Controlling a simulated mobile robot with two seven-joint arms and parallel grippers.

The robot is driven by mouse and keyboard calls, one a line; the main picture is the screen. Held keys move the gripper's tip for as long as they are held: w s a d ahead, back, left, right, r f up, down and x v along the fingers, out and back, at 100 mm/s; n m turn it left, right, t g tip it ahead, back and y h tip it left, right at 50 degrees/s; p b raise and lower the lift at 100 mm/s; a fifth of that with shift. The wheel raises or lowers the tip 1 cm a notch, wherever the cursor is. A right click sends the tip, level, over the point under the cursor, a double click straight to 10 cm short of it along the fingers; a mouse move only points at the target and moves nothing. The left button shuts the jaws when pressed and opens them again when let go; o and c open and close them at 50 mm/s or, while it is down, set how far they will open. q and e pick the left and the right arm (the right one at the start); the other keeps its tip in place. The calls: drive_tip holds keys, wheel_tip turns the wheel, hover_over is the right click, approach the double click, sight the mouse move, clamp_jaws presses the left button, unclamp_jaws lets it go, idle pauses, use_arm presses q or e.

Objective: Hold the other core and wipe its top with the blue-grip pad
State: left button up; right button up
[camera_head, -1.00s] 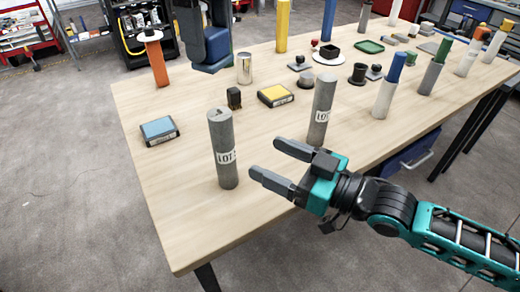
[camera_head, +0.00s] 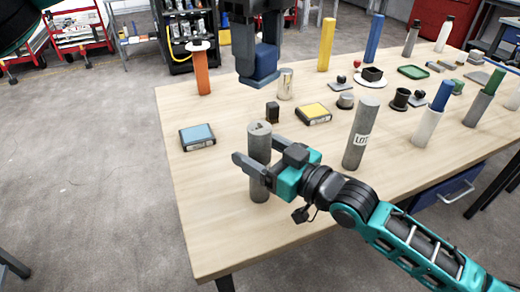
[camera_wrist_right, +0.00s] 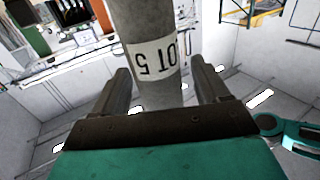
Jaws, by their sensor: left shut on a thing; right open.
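A grey cylindrical core (camera_head: 259,143) stands upright near the table's left front. My right gripper (camera_head: 262,165) is open, with its fingers on either side of this core. In the right wrist view the core (camera_wrist_right: 160,95) rises between the two fingers, its white "LOT 5" label upside down. I cannot tell whether either finger touches it. A second grey core (camera_head: 361,133) with a white label stands upright to the right. My left gripper (camera_head: 258,72) is shut on the blue-grip pad (camera_head: 264,60) and holds it above the table, behind the first core.
An orange post (camera_head: 201,72) is at back left. Several cylinders crowd the right. The left front of the wooden table (camera_head: 205,200) is clear.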

clamp_jaws()
idle(0.6)
